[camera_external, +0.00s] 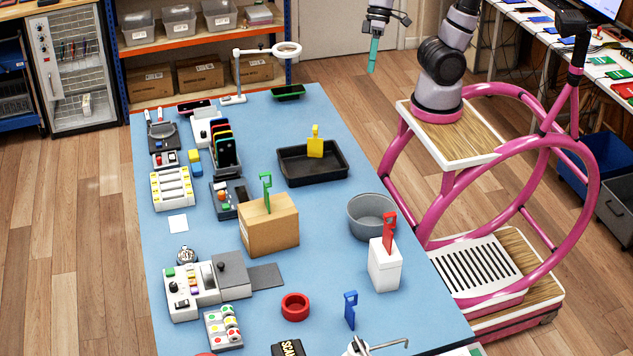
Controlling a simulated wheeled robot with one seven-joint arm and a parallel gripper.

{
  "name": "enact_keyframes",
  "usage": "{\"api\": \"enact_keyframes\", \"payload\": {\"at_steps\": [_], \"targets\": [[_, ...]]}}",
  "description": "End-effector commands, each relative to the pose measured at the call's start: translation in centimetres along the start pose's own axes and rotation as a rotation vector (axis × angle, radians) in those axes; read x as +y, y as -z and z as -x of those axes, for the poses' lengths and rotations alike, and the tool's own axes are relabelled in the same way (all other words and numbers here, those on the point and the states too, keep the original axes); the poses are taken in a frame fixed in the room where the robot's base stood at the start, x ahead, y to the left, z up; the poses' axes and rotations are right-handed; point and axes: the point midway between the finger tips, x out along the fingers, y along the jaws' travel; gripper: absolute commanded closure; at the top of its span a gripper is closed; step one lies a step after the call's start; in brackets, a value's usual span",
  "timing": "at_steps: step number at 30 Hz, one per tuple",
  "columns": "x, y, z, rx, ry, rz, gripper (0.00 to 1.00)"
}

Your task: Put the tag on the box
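My gripper (376,40) is at the top, above the floor beyond the table's right edge and well away from the boxes. A slim teal piece (374,56) points down from it; I cannot tell whether this is a held thing or part of the gripper. A brown cardboard box (270,228) stands mid-table with a green tag (266,193) upright at its top. A white box (384,268) to its right has a red tag (389,232) upright at its top. A blue tag (350,309) stands on the table near the front. A yellow tag (315,142) stands in the black tray (312,178).
A grey bin (370,216) stands behind the white box, and a red ring-shaped dish (295,306) is in front. A grey device (192,290) and phone racks (226,152) fill the left side. A magnifier lamp (287,49) rises at the back. Blue table surface (320,245) is clear between the boxes.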

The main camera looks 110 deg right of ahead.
Motion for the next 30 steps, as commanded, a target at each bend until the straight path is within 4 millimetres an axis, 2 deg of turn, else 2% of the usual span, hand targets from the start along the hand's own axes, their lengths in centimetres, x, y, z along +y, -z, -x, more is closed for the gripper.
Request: {"api": "enact_keyframes", "payload": {"at_steps": [1, 3, 6, 9, 13, 30], "targets": [[0.6, 0.0, 2.0, 0.079, -0.005, 0.028, 0.65], [1.6, 0.1, 4.1, 0.169, -0.018, 0.057, 0.65], [2.8, 0.0, 6.5, 0.272, -0.031, 0.085, 0.65], [3.6, 0.0, 8.0, 0.337, -0.038, 0.102, 0.65], [4.0, -0.1, 8.7, 0.37, -0.043, 0.109, 0.65], [4.0, -0.1, 8.7, 0.37, -0.043, 0.109, 0.65]]}}
